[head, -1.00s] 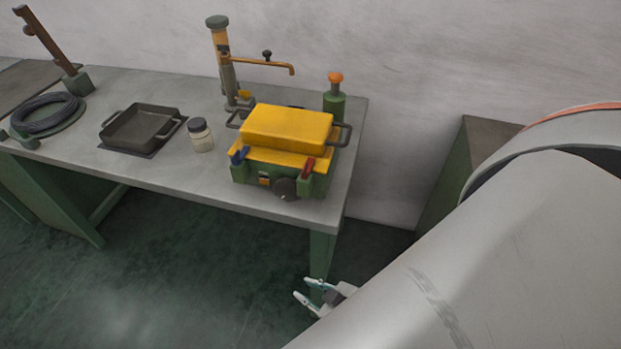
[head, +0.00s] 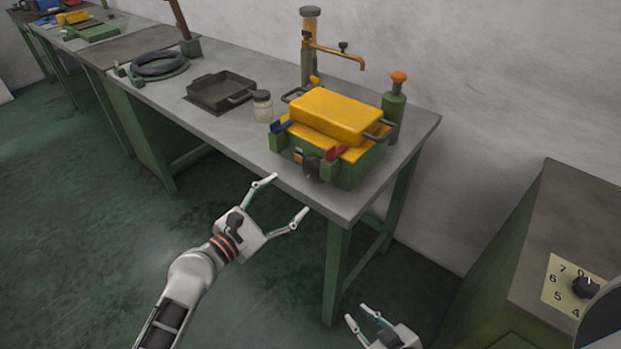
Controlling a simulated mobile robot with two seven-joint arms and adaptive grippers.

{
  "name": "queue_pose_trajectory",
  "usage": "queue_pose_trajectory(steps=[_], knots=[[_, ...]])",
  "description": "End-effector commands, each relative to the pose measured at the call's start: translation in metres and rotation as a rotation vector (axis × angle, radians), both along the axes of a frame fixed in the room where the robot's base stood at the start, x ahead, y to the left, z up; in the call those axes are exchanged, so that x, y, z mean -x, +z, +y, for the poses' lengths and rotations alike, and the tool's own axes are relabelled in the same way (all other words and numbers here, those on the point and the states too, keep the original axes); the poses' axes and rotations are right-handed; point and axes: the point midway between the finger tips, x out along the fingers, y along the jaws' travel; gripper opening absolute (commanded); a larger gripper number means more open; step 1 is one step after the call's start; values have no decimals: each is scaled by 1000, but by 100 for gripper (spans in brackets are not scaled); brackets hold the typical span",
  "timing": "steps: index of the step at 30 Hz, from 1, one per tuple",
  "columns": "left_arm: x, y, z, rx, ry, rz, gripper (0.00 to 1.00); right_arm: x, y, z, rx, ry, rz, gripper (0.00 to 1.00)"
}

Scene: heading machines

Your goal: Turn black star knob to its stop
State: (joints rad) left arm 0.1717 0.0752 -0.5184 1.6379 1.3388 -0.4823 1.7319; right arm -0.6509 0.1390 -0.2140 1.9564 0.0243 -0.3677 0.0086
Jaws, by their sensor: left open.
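A dark, roundish knob (head: 312,168) sits on the front of the green machine (head: 345,172) with the yellow top, near the table's front edge. Its lobes are too small to make out. Another black knob (head: 585,287) sits on a numbered cream plate at the far right, partly cut off by a grey part in front. My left gripper (head: 288,194) is open and empty, in front of the table edge and below the machine's knob, apart from it. My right gripper (head: 357,314) is low by the table's right leg, its fingers apart and empty.
The grey table (head: 235,140) also carries a black pan (head: 218,93), a jar (head: 262,106), a cable coil (head: 160,64), an orange-armed stand (head: 309,50) and a green bottle (head: 393,105). A green cabinet (head: 500,240) stands at right. Floor in front is clear.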

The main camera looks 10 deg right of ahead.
Motion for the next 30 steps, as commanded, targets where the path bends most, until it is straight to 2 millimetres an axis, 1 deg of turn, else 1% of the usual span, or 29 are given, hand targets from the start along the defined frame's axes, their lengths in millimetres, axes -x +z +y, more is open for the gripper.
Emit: queue_pose_trajectory(steps=[1, 3, 6, 11, 18, 24, 30], knots=[[-3, 6, -6, 47, -15, 35, 66, -1, -1, 2, -3, 1, -2, 24], [-5, 13, -11, 95, -28, 73, 66, -2, 0, 3, -5, 3, -7, 24], [-9, 17, -18, 121, -36, 95, 66, -4, 2, 3, -6, 2, -13, 24], [-21, 19, -36, 126, -37, 97, 66, -5, 0, 2, -6, 1, -15, 24], [-43, 16, -63, 122, -34, 96, 66, -2, -11, 0, -2, -2, -4, 24], [-51, 17, -74, 120, -34, 94, 66, 1, -18, -1, 0, -2, 6, 24], [-52, 17, -75, 119, -34, 95, 66, 2, -18, -1, 1, -2, 8, 24]])
